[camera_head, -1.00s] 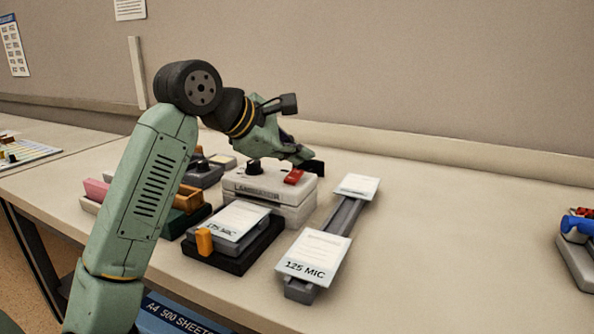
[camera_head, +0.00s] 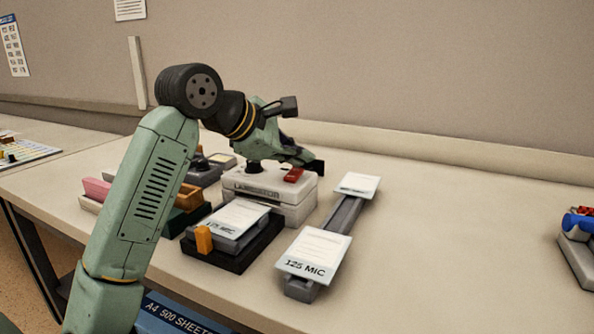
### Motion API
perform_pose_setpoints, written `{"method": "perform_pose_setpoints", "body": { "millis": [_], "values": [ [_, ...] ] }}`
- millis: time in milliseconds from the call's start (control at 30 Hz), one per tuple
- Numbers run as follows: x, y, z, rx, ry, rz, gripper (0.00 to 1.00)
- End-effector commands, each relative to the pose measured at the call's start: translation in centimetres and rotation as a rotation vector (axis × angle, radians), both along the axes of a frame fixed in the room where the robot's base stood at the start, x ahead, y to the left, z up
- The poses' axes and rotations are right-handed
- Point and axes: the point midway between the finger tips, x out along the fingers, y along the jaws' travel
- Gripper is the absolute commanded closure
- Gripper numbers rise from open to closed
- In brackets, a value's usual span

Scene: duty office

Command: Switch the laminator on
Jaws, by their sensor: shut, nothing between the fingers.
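The laminator (camera_head: 265,206) is a white box on the desk with a label on its front. A black knob (camera_head: 254,167) stands on its top at the left, and a red switch (camera_head: 293,175) sits on its top at the right. My gripper (camera_head: 318,167) is shut and empty, with its dark tip just behind and to the right of the red switch, near the laminator's top. I cannot tell whether it touches the laminator. The gripper's fingers are partly hidden by the wrist.
A blue-topped device (camera_head: 578,245) is far right. Desk between is clear.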

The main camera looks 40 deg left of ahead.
Motion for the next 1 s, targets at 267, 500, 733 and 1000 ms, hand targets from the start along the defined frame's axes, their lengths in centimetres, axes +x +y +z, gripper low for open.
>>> {"method": "perform_pose_setpoints", "body": {
  "millis": [267,500,733,1000],
  "values": [
    [0.01,0.0,-0.04,0.0,0.0,0.0,1.0],
    [0.06,0.0,-0.33,0.0,0.0,0.0,1.0],
    [0.11,0.03,-0.62,0.0,0.0,0.0,1.0],
    [0.12,0.03,-0.68,0.0,0.0,0.0,1.0]
  ]
}}
